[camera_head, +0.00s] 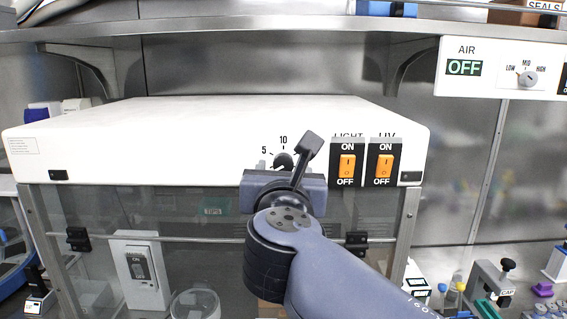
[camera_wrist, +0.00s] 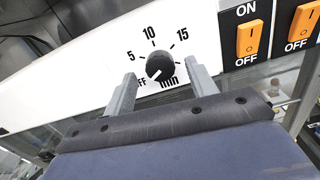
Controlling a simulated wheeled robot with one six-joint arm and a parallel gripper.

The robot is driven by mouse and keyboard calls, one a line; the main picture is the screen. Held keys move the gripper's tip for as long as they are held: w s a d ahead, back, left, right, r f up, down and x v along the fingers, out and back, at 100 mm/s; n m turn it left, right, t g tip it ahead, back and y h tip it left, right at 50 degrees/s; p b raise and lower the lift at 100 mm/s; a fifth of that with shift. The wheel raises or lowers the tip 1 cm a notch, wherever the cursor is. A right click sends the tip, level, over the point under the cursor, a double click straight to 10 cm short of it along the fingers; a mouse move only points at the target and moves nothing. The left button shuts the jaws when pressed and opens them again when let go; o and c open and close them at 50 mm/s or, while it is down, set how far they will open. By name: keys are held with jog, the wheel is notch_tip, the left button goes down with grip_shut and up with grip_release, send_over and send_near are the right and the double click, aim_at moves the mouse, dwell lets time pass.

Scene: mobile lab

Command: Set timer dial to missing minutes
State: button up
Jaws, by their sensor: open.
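The timer dial (camera_wrist: 160,67) is a round black knob on the white front panel, with marks OFF, 5, 10 and 15 and the word min around it. Its white pointer line aims to the lower left, toward OFF. In the head view the dial (camera_head: 283,160) is partly hidden behind my gripper (camera_head: 285,172). In the wrist view my gripper (camera_wrist: 160,88) is open, with one finger to the lower left of the dial and one to the lower right. The dial shows between the fingers; whether they touch it I cannot tell.
Right of the dial are the orange LIGHT switch (camera_head: 347,166) and UV switch (camera_head: 385,167). The white hood (camera_head: 200,130) has a clear front window below the panel. An AIR panel (camera_head: 500,68) hangs at the upper right. A capping device (camera_head: 492,283) stands at the lower right.

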jog(key=shift+w, duration=1)
jog(key=shift+c, duration=0.5)
jog(key=c, duration=0.9)
